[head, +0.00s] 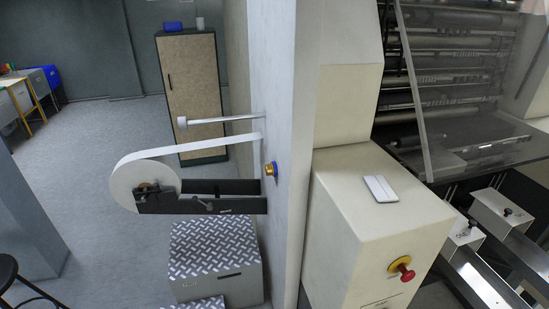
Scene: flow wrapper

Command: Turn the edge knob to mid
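A small knob with a gold face and a blue rim (270,169) sits on the narrow edge of the tall grey machine panel, just right of the paper roll's bracket. It is too small to tell its pointer or setting, and I cannot tell for sure that it is the edge knob. A red knob on a yellow round base (403,271) is on the front of the cream housing at the lower right. Neither of my grippers shows in the head view.
A white paper roll (143,183) on a dark bracket (225,206) juts left from the panel (297,130), with its web running to the panel. A patterned-top grey step (214,250) stands below. A white flat object (380,188) lies on the cream housing (350,215). Floor at left is mostly clear.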

